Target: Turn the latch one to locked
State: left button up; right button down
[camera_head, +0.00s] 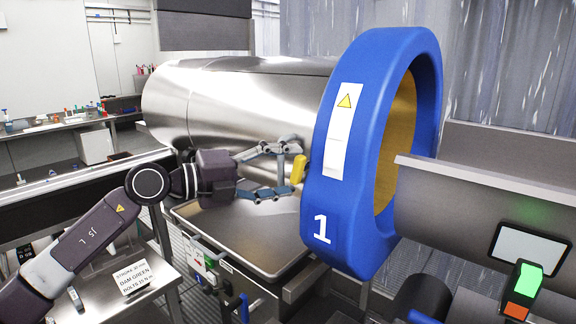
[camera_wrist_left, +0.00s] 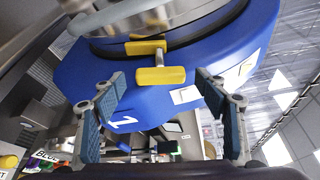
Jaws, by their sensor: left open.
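A yellow latch handle (camera_head: 299,168) sticks out from the left side of a large blue ring (camera_head: 341,213) marked 1. In the left wrist view the latch (camera_wrist_left: 161,76) is a short yellow T-bar across the ring's edge, below a second yellow piece. My left gripper (camera_head: 288,167) is open, with one finger above the latch and one below it. In the left wrist view the fingertips (camera_wrist_left: 159,84) stand apart on either side of the bar, with visible gaps. My right gripper is not in view.
A steel drum (camera_head: 220,105) lies behind the ring, above a metal tray table (camera_head: 262,245). A grey beam (camera_head: 480,195) and a box with green and red faces (camera_head: 523,288) stand at the right. A sign (camera_head: 119,282) lies on a bench at the lower left.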

pick_arm(q)
jog(key=shift+w+d, duration=0.2)
jog(key=shift+d, duration=0.15)
jog(key=c, duration=1.2)
jog(key=shift+o, duration=0.2)
